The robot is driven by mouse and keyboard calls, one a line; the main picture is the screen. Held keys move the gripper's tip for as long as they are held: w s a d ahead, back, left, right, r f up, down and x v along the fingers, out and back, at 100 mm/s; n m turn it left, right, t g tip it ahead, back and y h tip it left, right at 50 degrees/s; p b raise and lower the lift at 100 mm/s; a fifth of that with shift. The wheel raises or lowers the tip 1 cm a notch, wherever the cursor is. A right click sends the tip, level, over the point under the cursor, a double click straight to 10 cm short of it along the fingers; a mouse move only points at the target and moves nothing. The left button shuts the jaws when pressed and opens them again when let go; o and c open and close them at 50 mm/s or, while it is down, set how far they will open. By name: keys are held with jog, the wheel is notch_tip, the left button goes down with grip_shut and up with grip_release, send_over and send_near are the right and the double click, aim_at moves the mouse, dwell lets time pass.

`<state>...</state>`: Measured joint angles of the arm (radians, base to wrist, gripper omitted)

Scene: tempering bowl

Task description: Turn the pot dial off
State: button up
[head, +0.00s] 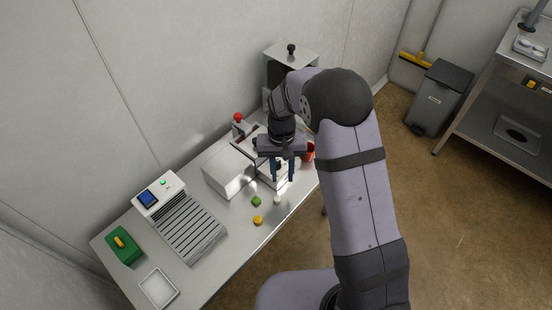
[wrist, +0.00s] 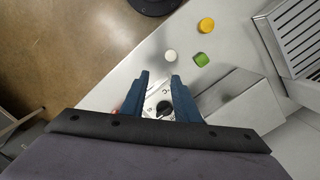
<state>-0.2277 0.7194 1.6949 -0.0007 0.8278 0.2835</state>
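A dark round dial (wrist: 164,107) sits on a pale panel (wrist: 152,98) with small dark marks. In the wrist view it shows between the two fingers of my gripper (wrist: 162,78). The fingers are blue, apart, and hold nothing that I can see. I cannot tell how far they are from the dial, or which way the dial points. In the head view my gripper (head: 282,181) hangs over the far right part of the steel table, in front of the pale unit. The arm and gripper hide much of that unit, and I cannot make out the pot.
A white box (head: 228,172) stands left of my gripper. A green piece (head: 256,201), a yellow piece (head: 258,219) and a white piece (head: 277,199) lie near the front edge. A red object (head: 308,151) is close on the right. A slatted unit (head: 187,228) stands further left.

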jog(key=w+r+m, duration=0.2)
jog(key=w+a+r+m, duration=0.1)
jog(key=w+m, duration=0.1)
jog(key=w+r+m+t, duration=0.1)
jog(key=w+r+m, duration=0.1)
jog(key=m, duration=0.1)
jog(key=shift+w+a+r, duration=0.25)
jog(key=shift+w+r, duration=0.1)
jog(key=shift+w, duration=0.05)
jog(key=shift+s+m, duration=0.1)
jog(key=shift+m, duration=0.8)
jog(key=shift+f, duration=0.1)
jog(key=shift+f+p, duration=1.4)
jog(key=shift+f, duration=2.15)
grip_shut()
